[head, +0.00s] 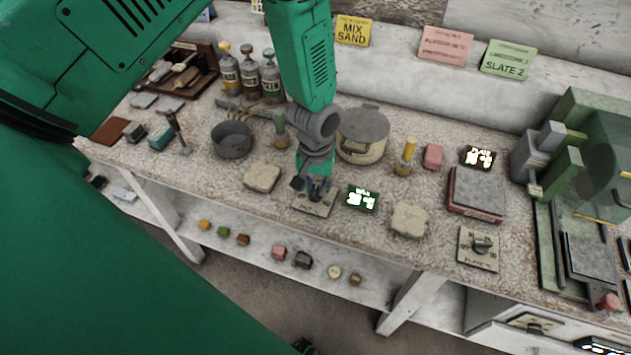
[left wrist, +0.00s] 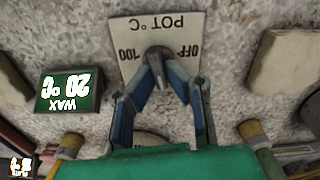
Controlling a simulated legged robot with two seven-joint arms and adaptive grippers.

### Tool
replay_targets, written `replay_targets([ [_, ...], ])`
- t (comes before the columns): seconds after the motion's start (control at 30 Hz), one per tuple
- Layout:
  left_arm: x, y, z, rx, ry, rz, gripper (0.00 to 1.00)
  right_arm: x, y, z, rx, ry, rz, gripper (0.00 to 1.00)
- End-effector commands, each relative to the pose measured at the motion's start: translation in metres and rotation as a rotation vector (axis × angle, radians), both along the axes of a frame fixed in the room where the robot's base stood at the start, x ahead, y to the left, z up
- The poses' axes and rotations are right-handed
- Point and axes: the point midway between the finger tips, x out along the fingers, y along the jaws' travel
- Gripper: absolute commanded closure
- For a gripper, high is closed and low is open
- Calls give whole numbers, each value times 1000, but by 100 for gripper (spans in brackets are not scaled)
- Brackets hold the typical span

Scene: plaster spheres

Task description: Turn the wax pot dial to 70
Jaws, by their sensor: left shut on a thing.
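The pot dial plate (head: 325,209) lies on the bench top; in the left wrist view the plate (left wrist: 130,35) shows upside down, marked POT °C, OFF and 100. My left gripper (head: 317,192) points down at it, its fingers (left wrist: 158,66) shut on the dial knob (left wrist: 157,53). The fingers hide much of the knob, so its pointer is unclear. The wax display (head: 362,199) is right of the dial; it reads 20 °C in the left wrist view (left wrist: 69,92). The wax pot (head: 362,133), pale with a grey lid, stands behind. My right gripper is not in view.
Pale blocks (head: 262,177) (head: 409,220) lie either side of the dial. A second dial (head: 478,248), a hot plate (head: 475,192) and its display (head: 478,157) are to the right. A grey bowl (head: 231,139) and several bottles (head: 250,72) stand left.

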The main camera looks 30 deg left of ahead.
Motion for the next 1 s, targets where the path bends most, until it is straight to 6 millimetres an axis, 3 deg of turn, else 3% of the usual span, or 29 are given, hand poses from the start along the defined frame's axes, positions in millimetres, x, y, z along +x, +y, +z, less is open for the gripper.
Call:
replay_targets([
  [0.6,-1,-2,0,-1,0,-551,100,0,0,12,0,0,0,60],
  [1.0,-1,-3,0,0,0,-735,100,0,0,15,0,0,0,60],
])
